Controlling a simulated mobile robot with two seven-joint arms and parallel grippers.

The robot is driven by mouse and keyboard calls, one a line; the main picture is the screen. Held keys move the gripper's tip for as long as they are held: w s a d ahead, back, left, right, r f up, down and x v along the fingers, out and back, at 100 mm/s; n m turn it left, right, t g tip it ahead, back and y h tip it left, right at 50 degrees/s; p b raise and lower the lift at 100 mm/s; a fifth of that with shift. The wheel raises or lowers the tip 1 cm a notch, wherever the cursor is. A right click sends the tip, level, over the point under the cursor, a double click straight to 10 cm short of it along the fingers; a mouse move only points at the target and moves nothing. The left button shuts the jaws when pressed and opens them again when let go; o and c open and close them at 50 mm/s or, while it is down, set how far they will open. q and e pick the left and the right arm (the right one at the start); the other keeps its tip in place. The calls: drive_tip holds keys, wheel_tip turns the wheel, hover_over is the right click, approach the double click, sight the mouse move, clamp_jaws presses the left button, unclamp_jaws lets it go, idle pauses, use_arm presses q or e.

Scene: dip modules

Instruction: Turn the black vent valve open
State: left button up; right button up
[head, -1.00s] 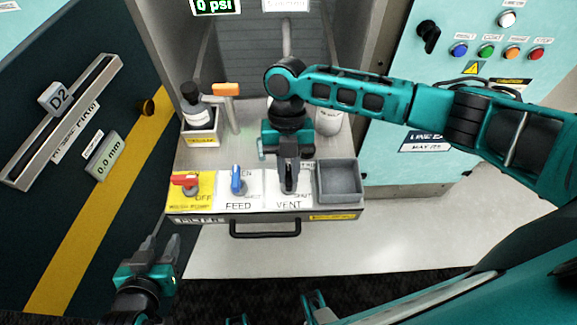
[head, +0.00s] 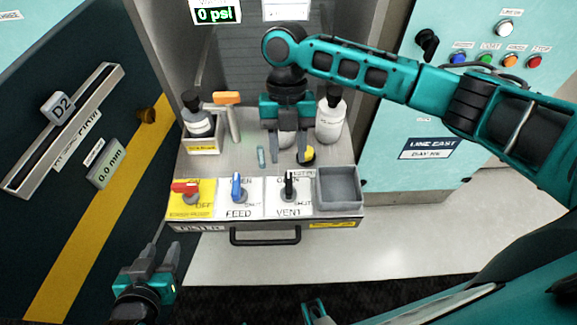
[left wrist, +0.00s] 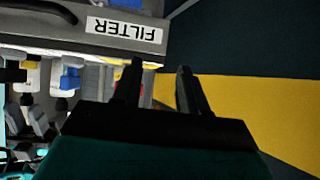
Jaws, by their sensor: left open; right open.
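The black vent valve (head: 289,187) sits on the white VENT plate, right of the blue feed valve (head: 237,187). Its handle points away from me, about in line with the upper OPEN label; SHUT is at lower right. My right gripper (head: 287,152) is open and empty, just beyond and above the vent valve, clear of it. My left gripper (head: 163,256) is open and empty at lower left, in front of the dark door. Its fingers also show in the left wrist view (left wrist: 158,85), below the FILTER label.
A red-handled valve (head: 186,188) is on the yellow plate at left. A grey tray (head: 340,203) is right of the vent plate. Bottles (head: 331,118) and an orange-topped handle (head: 227,98) stand behind. A black drawer handle (head: 265,236) juts out in front.

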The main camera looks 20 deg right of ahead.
drive_tip(key=v, duration=0.5)
drive_tip(key=shift+w+r, duration=0.1)
drive_tip(key=shift+r, duration=0.2)
